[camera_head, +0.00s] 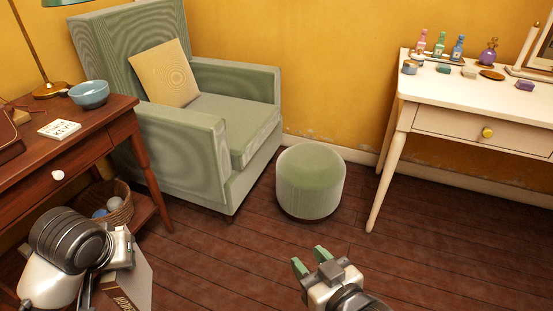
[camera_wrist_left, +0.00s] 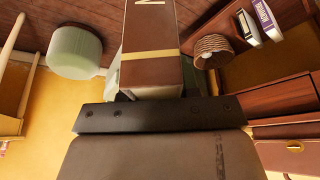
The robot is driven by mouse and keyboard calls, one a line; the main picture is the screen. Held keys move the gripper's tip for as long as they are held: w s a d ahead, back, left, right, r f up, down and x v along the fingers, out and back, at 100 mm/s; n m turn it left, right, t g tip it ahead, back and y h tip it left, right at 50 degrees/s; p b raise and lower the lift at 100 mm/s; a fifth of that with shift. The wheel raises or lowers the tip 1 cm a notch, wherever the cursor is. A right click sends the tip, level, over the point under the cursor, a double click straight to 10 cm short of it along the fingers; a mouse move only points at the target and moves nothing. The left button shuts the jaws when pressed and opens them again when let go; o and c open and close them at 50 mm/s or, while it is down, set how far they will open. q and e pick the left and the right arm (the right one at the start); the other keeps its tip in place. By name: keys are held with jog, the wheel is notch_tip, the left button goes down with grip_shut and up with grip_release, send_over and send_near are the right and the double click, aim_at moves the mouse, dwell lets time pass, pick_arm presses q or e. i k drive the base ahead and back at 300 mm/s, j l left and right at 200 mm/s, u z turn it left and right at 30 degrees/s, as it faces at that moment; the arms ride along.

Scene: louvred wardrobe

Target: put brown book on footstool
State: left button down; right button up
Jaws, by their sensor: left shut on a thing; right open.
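The brown book (camera_wrist_left: 152,55), with a pale yellow band across its spine, is held in my left gripper (camera_head: 122,258). In the head view the book (camera_head: 140,283) hangs below the gripper at the lower left, its pages and part of its spine showing. The footstool (camera_head: 310,182) is a round green upholstered stool on the floor at centre, its top bare. It also shows in the left wrist view (camera_wrist_left: 75,52), apart from the book. My right gripper (camera_head: 310,261) is open and empty, in front of the footstool.
A green armchair (camera_head: 215,148) with a yellow cushion stands behind and left of the footstool. A dark wooden table (camera_head: 90,135) with a blue bowl is at left, a basket (camera_head: 118,208) beneath it. A cream dressing table (camera_head: 455,105) is at right. The floor around the footstool is clear.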

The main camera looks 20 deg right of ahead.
aim_at(312, 157)
jog(key=i+l+z, duration=0.15)
jog(key=z, duration=0.3)
jog(key=i+l+z, duration=0.15)
jog(key=z, duration=0.35)
jog(key=i+z, duration=0.2)
jog(key=z, duration=0.25)
